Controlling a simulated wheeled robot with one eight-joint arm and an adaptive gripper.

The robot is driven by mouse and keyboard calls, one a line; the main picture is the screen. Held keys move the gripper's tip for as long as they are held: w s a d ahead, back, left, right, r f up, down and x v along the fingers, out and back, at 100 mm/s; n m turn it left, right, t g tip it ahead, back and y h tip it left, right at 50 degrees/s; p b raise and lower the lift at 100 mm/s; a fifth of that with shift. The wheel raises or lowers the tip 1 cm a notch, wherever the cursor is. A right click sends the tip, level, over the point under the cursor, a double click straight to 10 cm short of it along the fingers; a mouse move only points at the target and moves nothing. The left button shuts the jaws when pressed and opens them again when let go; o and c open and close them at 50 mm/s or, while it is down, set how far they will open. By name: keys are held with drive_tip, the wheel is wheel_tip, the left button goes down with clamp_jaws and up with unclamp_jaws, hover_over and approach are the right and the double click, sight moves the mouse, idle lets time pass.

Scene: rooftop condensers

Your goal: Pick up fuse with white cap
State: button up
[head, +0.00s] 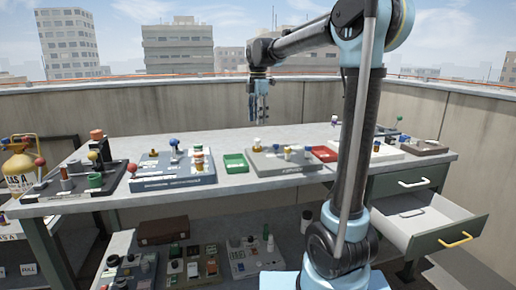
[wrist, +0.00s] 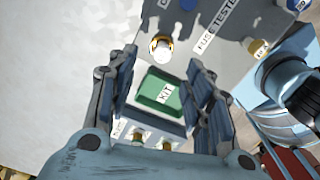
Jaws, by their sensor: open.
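A fuse with a white cap and a gold band (wrist: 160,46) stands on the grey fuse tester block, seen from above in the wrist view. In the head view a small yellow and white piece (head: 257,142), apparently this fuse, is on the left part of the grey block (head: 283,161). My gripper (head: 258,118) hangs pointing down above the bench, over this area. In the wrist view my gripper (wrist: 160,58) has its fingers spread wide, with the white cap near the tips and nothing held. The fuse's lower body is hidden.
A green tray (head: 234,163) is left of the block and a red tray (head: 324,154) is right of it. A blue-grey device (head: 172,180) with knobs stands further left. A drawer (head: 420,221) is open at the right. The bench behind is clear.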

hover_over(257, 139)
drive_tip(key=f, duration=0.2)
drive_tip(key=w+f, duration=0.1)
drive_tip(key=f, duration=0.1)
drive_tip(key=shift+d+f, duration=0.2)
drive_tip(key=shift+f, duration=0.1)
drive_tip(key=shift+s+a+f, duration=0.1)
drive_tip(key=shift+s+f, duration=0.1)
drive_tip(key=shift+f, duration=1.2)
drive_tip(key=shift+s+f, duration=0.15)
drive_tip(key=shift+f, duration=1.2)
clamp_jaws()
